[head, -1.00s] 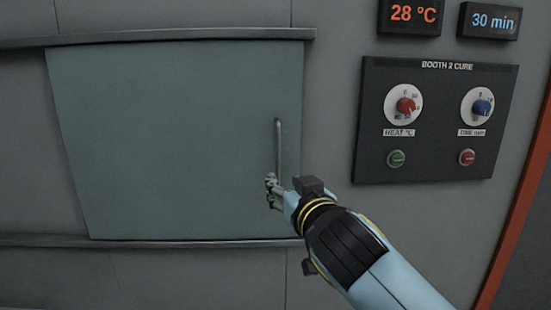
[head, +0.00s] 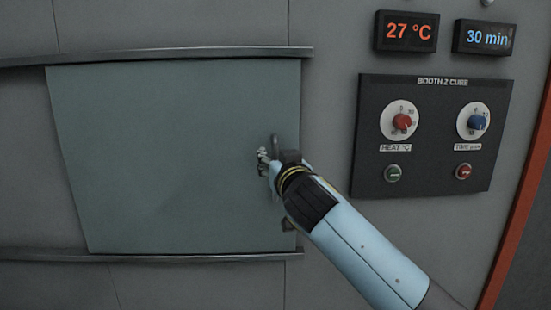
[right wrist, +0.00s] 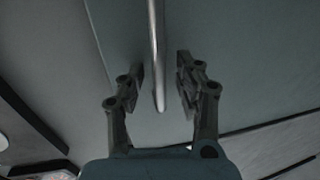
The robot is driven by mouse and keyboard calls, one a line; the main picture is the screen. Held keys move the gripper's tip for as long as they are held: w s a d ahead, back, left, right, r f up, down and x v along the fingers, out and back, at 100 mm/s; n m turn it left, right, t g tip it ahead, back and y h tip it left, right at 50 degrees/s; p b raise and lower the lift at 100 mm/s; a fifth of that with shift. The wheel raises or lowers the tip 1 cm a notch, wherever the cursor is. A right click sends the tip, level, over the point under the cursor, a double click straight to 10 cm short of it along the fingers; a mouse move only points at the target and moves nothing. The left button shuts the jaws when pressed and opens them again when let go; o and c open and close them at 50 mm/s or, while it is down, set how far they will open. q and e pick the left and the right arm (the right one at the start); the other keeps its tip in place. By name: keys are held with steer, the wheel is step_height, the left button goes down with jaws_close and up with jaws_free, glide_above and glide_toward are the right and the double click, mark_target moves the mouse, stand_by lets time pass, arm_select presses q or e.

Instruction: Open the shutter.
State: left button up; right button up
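The shutter (head: 170,150) is a flat grey-green panel between an upper and a lower rail. Its right edge lies beside the grey wall, below and left of the displays. A thin vertical bar handle (head: 275,142) sits near its right side; its lower part is hidden behind my right gripper (head: 264,162). In the right wrist view the handle (right wrist: 156,50) runs down between the two fingers of my right gripper (right wrist: 160,85). The fingers are open, with a gap on each side of the bar. My left gripper is not in view.
The upper rail (head: 180,53) and lower rail (head: 190,257) extend left past the shutter. A black control panel (head: 432,135) with knobs and buttons is at right, under two displays reading 27 °C (head: 406,32) and 30 min (head: 484,38). An orange-red strip (head: 520,210) edges the wall.

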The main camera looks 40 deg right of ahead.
jaws_close()
steer(key=shift+f, duration=0.1)
stand_by(0.5)
